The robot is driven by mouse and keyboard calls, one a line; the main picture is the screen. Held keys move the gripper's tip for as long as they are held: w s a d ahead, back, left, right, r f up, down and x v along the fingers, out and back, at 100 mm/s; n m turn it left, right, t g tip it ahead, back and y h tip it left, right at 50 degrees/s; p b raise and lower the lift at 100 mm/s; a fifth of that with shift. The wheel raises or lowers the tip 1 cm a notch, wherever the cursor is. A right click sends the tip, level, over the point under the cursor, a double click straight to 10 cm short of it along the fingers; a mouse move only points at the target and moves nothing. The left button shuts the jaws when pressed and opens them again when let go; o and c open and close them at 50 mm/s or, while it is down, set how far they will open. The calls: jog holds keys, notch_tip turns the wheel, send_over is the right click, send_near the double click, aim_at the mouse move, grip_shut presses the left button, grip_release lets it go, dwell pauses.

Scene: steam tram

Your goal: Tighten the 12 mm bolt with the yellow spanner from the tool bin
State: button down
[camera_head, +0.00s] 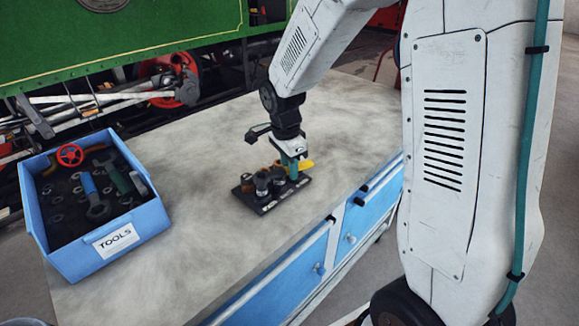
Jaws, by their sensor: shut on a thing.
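The dark bolt board (268,205) lies on the grey bench top and carries several bolts (262,182), some dark and some brownish. The spanner's working end is hidden behind the gripper and bolts, so I cannot tell whether it sits on a bolt. Which bolt is the 12 mm one is too small to read. The blue tool bin (152,222), labelled TOOLS, stands at the left of the bench.
The bin holds a blue-handled spanner (90,187), a green-handled tool (113,177), a red handwheel (70,155) and several small rings. The bench top (190,270) is clear between bin and board. Blue drawers (375,205) line its front. The green steam tram (130,28) stands behind.

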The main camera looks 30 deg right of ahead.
jog(key=shift+r, duration=1.55)
